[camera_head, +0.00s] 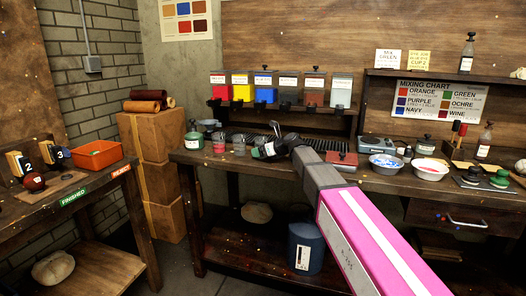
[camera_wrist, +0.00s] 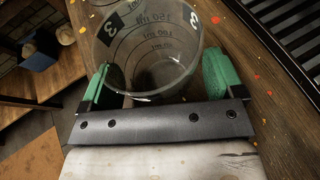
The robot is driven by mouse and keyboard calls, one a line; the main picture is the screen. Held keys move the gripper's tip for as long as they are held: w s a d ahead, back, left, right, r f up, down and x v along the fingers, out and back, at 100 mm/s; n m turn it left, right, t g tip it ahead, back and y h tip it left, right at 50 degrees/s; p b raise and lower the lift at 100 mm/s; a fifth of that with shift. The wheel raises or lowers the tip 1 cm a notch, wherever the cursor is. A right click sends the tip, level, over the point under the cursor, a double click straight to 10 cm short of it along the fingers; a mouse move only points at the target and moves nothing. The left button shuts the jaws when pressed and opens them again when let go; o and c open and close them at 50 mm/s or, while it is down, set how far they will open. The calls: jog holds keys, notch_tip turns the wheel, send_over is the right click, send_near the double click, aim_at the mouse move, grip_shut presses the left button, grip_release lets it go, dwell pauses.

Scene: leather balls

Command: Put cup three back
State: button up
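A clear measuring cup marked 3 (camera_wrist: 150,62), cup three, fills the upper middle of the wrist view and looks empty. My gripper (camera_wrist: 158,82) has its green fingers on either side of the cup, close to its wall. I cannot tell whether they press on it.
Colour dispensers (camera_head: 265,92) hang above the workbench.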

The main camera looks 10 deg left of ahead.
jog(key=shift+s+d+r, duration=0.1)
jog(key=shift+d+r, duration=0.05)
jog(key=shift+r, duration=0.05)
jog(key=v, duration=1.1)
jog(key=shift+s+d+r, duration=0.1)
jog(key=shift+d+r, duration=0.1)
jog(key=shift+d, duration=0.05)
